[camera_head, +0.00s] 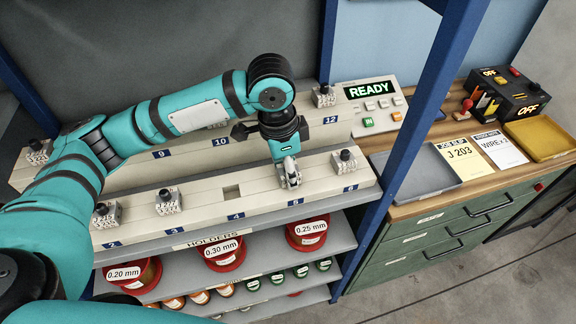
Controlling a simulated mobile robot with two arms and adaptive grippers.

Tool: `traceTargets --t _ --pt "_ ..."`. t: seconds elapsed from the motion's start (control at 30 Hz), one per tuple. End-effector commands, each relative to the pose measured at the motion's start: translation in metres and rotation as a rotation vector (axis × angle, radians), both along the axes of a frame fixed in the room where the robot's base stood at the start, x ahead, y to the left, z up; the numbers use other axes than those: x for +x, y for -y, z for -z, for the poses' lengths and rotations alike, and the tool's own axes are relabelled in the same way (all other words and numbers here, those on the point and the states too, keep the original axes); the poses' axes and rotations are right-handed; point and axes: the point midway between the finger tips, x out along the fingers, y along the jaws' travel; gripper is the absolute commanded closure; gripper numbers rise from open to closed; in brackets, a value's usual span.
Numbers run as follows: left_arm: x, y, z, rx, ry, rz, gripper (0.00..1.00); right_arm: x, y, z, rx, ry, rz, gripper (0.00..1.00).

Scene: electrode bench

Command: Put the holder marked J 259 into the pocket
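My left gripper (289,160) points down at the front row of the rack, over place 5. A pale grey block, seemingly a holder (291,181), is right under its fingertips. The gripper hides its top, and I cannot tell whether the fingers grip it. Other grey holders with black knobs stand in the front row (168,203) (106,216) (345,163) and back row (38,154) (324,98). Their marks are too small to read, so I cannot tell which is J 259. An empty square pocket (232,192) shows above label 4. My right gripper is out of view.
A blue post (405,125) stands right of the rack. Beyond it are a grey tray (422,177), a slip reading J 203 (463,162), a WIREX card (500,150) and a yellow tray (545,138). A panel (370,88) reads READY. Red spools (226,255) sit below.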

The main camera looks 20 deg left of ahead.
Motion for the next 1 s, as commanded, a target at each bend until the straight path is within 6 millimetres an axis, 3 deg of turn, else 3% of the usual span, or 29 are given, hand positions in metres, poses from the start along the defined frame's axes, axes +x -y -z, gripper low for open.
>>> traceTargets --t 0.13,0.17,0.37,0.73,1.0 --pt "0.000 0.000 -0.001 0.000 0.001 0.000 1.00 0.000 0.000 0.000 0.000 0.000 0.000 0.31" --pt "0.000 0.000 -0.001 0.000 0.001 0.000 0.56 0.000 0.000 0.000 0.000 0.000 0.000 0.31" --pt "0.000 0.000 0.000 0.000 0.000 0.000 0.31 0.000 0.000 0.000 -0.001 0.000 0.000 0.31" --pt "0.000 -0.001 -0.008 0.000 0.000 0.001 0.31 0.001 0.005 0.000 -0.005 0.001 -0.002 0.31" --pt "-0.003 -0.005 -0.060 -0.001 0.004 0.002 0.31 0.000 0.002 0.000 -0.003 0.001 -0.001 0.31"
